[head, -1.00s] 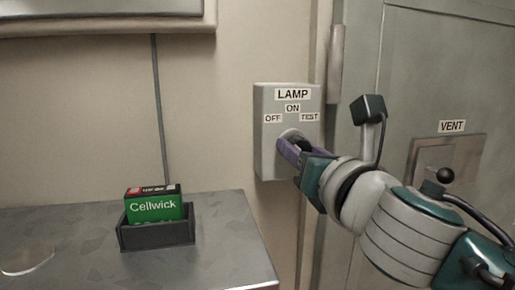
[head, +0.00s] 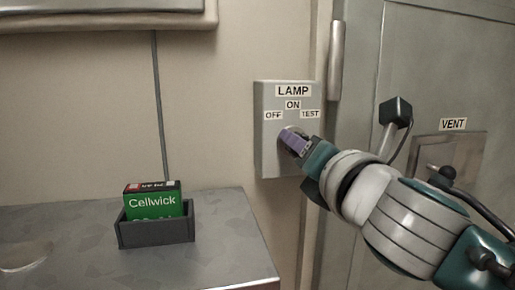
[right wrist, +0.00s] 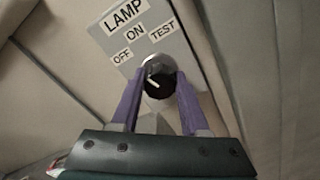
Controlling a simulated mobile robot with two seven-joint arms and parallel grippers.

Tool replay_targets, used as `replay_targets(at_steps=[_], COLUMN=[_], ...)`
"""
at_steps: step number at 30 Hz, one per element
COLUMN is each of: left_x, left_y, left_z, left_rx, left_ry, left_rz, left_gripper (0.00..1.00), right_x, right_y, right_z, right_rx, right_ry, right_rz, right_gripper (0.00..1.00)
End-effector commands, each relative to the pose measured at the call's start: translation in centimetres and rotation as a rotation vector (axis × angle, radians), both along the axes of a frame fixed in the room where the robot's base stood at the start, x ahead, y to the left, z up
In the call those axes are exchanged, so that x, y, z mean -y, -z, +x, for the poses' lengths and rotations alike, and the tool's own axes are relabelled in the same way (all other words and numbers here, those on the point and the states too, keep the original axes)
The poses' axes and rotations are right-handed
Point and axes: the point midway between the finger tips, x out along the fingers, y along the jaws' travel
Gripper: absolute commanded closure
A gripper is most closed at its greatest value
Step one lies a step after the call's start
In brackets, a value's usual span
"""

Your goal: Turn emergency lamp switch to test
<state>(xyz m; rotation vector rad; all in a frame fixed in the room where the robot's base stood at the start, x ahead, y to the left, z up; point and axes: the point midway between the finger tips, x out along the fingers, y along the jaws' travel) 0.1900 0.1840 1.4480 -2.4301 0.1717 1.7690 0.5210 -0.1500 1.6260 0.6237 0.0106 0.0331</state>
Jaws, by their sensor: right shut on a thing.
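The lamp switch is a grey wall box (head: 265,135) labelled LAMP, with ON at the top, OFF at the left and TEST at the right. Its round dark knob (right wrist: 159,76) carries a short white mark; I cannot tell which label the mark points at. My right gripper (head: 293,142) reaches in from the right and hides most of the knob in the head view. In the right wrist view its purple fingers (right wrist: 158,88) are shut on the knob, one on each side. My left gripper is not in view.
A grey metal cabinet top (head: 80,225) at lower left holds a dark holder (head: 155,234) with a green Cellwick box (head: 153,203). Right of the switch are a grey door (head: 440,65) and a VENT panel (head: 470,150) behind my right arm.

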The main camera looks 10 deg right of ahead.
Motion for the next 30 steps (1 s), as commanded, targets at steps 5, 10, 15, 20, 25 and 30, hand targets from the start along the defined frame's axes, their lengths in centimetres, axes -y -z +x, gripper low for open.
replay_targets(at_steps=[5,10,15,20,25,30], left_x=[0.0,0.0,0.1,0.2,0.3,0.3], left_y=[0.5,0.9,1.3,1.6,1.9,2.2], left_z=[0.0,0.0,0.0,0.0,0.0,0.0], left_rx=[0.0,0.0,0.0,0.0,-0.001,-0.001], left_ry=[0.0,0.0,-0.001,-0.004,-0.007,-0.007], left_rz=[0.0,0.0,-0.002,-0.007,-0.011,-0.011], left_gripper=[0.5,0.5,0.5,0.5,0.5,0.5], right_x=[0.0,0.0,0.0,0.0,0.0,0.1], right_y=[0.1,0.1,0.1,0.2,0.2,0.1], right_z=[0.0,0.0,0.0,0.0,0.0,0.0], right_rx=[-0.005,-0.01,-0.015,-0.022,-0.027,-0.031], right_ry=[0.001,0.0,0.0,0.0,0.001,0.0], right_rz=[0.168,0.33,0.492,0.644,0.799,0.934], right_gripper=[1.0,1.0,1.0,1.0,1.0,1.0])
